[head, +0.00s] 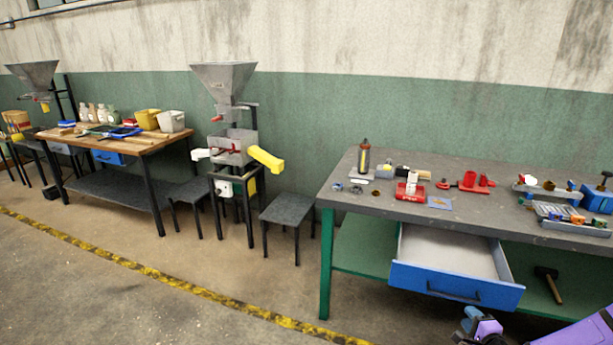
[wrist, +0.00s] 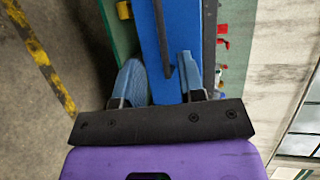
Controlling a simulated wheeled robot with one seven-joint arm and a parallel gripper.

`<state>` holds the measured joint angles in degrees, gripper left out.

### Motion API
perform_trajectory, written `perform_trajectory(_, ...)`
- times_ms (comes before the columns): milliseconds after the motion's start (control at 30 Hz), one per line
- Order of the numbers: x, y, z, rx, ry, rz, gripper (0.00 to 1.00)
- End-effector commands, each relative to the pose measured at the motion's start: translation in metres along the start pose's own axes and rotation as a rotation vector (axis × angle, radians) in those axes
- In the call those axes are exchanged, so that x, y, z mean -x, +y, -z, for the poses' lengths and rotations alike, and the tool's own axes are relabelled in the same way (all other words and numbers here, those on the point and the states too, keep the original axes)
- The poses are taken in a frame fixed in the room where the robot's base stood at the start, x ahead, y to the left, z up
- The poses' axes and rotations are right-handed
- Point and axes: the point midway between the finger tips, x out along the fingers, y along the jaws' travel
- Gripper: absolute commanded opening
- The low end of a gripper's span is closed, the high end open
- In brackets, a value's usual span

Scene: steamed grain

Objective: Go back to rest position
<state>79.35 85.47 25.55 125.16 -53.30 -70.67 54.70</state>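My gripper (wrist: 160,62) shows in the wrist view with its two blue fingers spread apart and nothing held between them. The blue drawer front (wrist: 155,25) with its dark handle (wrist: 164,45) lies ahead of the fingers; I cannot tell the exact gap. In the head view, part of my gripper (head: 470,318) shows at the bottom right edge, just below the drawer (head: 455,283). The drawer is pulled out from the grey-topped workbench (head: 500,217) and looks empty. My purple arm is partly cut off by the frame.
The workbench carries a dark bottle (head: 364,158), red parts (head: 470,182) and a parts tray (head: 572,218). A hammer (head: 548,284) lies on its lower shelf. Stools, a hopper machine (head: 232,150) and a wooden table (head: 125,143) stand left. The floor in front is clear.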

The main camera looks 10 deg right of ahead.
Motion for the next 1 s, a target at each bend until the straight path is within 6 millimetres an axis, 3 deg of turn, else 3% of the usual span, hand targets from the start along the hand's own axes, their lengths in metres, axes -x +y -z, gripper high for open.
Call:
perform_trajectory(167,-0.009,-0.016,-0.001,0.115,-0.062,-0.076,0.36)
perform_trajectory(467,-0.024,-0.064,-0.004,0.434,-0.206,-0.293,0.36)
perform_trajectory(767,-0.031,-0.129,-0.016,0.734,-0.306,-0.474,0.36)
perform_trajectory(1000,-0.027,-0.190,-0.034,0.946,-0.354,-0.596,0.36)
